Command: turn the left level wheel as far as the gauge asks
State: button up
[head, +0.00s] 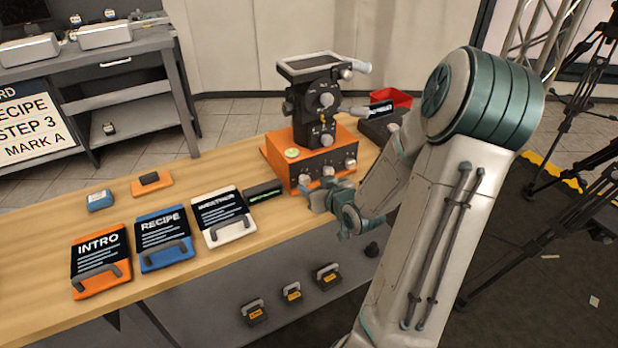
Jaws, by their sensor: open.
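An orange base unit (281,172) stands on the wooden bench and carries a black camera head (314,112). Small pale knobs show along its front face, the leftmost one (303,180) near my gripper; I take this for the left level wheel. A small round pale-green dial (292,153) sits on top of the base at its left. A low black box with a green-lit display (263,191) lies left of the base; its reading is too small to make out. My gripper (318,194) is open, just in front of the base's lower front. Its fingers partly hide the front, and contact cannot be told.
INTRO (97,262), RECIPE (163,239) and white (223,216) slates lie on the bench (30,263) to the left. Behind them are a blue item (100,201) and an orange block (151,184). A red bin (391,100) is behind the base. Tripods stand at right.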

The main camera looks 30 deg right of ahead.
aim_at(306, 182)
jog(key=shift+x, duration=2.1)
jog(key=shift+s, duration=0.1)
jog(key=c, duration=1)
jog(key=shift+o, duration=0.2)
